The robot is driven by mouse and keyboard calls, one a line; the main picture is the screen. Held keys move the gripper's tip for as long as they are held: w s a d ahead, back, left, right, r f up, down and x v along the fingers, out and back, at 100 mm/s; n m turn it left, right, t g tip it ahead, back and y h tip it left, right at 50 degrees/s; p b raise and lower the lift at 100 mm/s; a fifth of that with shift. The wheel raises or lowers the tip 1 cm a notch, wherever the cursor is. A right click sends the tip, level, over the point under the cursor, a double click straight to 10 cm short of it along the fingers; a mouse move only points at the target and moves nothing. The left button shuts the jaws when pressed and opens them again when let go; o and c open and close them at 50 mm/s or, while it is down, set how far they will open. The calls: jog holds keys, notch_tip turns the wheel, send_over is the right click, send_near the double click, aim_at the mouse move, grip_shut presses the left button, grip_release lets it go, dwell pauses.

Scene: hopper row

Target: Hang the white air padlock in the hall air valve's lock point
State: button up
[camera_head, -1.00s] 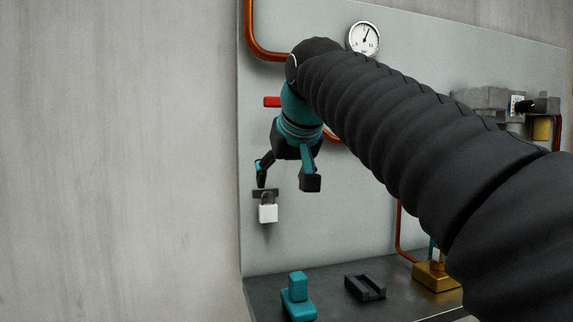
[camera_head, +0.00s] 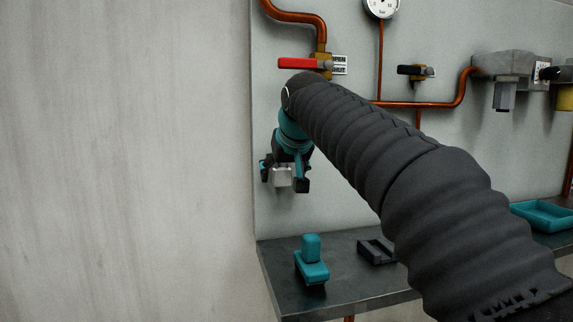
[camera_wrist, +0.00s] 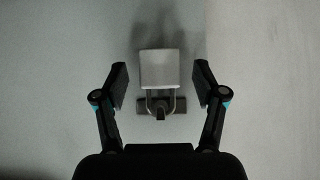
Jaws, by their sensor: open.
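The white padlock (camera_wrist: 160,68) hangs by its shackle on a small dark hook plate (camera_wrist: 178,106) on the wall panel. My gripper (camera_wrist: 161,84) is open, with one finger on each side of the padlock body and a gap on both sides. In the head view my gripper (camera_head: 284,185) is around the padlock (camera_head: 283,177), low on the panel's left part. The red-handled valve (camera_head: 300,64) is above my arm, beside a label plate. A second, black-handled valve (camera_head: 411,70) is to its right. I cannot tell which is the hall air valve; no lock point is clearly visible.
A dark shelf (camera_head: 345,293) runs below the panel. On it are a teal block-shaped piece (camera_head: 311,265), a black holder (camera_head: 376,251) and a teal tray (camera_head: 543,215). Copper pipes (camera_head: 419,104) and a gauge (camera_head: 381,5) are on the panel. Bare wall lies left.

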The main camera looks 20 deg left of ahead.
jog(key=shift+w+a+f, duration=0.15)
jog(key=shift+w+f, duration=0.15)
jog(key=shift+f, duration=0.05)
grip_shut()
grip_release()
